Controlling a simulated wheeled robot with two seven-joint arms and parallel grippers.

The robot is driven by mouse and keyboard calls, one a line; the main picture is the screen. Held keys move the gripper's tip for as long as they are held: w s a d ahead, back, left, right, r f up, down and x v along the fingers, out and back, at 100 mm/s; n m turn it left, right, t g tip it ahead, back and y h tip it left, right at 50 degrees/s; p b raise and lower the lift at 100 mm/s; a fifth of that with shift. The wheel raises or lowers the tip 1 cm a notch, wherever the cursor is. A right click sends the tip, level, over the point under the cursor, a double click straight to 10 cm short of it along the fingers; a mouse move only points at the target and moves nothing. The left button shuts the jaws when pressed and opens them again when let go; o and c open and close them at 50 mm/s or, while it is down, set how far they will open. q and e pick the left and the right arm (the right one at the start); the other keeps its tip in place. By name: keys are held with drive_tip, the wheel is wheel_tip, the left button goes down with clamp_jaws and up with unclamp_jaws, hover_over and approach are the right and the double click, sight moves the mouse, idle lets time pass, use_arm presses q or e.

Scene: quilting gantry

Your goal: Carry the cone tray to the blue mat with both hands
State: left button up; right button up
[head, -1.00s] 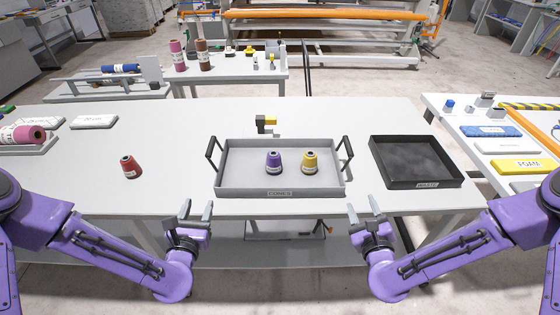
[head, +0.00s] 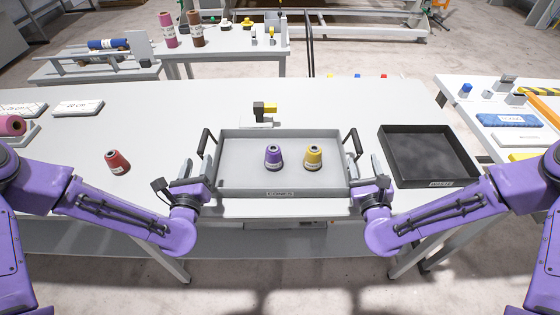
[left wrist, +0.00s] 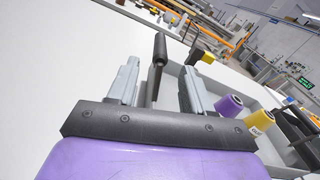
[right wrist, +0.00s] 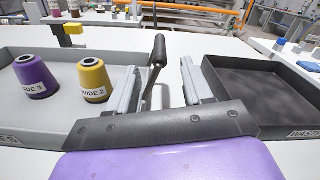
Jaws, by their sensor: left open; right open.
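The grey cone tray (head: 236,183) sits on the white table with a purple cone (head: 273,158) and a yellow cone (head: 313,158) in it. It has a black handle on each side. My left gripper (head: 187,170) is open at the tray's left side, and the left handle (left wrist: 159,62) shows between its fingers, ahead of them. My right gripper (head: 371,172) is open at the right side, and the right handle (right wrist: 157,58) stands between its fingers, nearer the left one. I cannot tell whether either touches. I see no blue mat for certain.
A black waste tray (head: 430,178) stands close to the right of my right gripper. A red cone (head: 117,162) stands on the table at left. A black and yellow object (head: 265,110) is behind the tray. A side table at right holds a blue item (head: 508,121).

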sight(203, 142)
use_arm(q)
drive_tip(key=w, duration=0.9)
use_arm(e)
drive_tip(key=w, duration=0.9)
use_arm(q)
drive_tip(key=shift+s, duration=0.1)
clamp_jaws()
use_arm(e)
clamp_jaws()
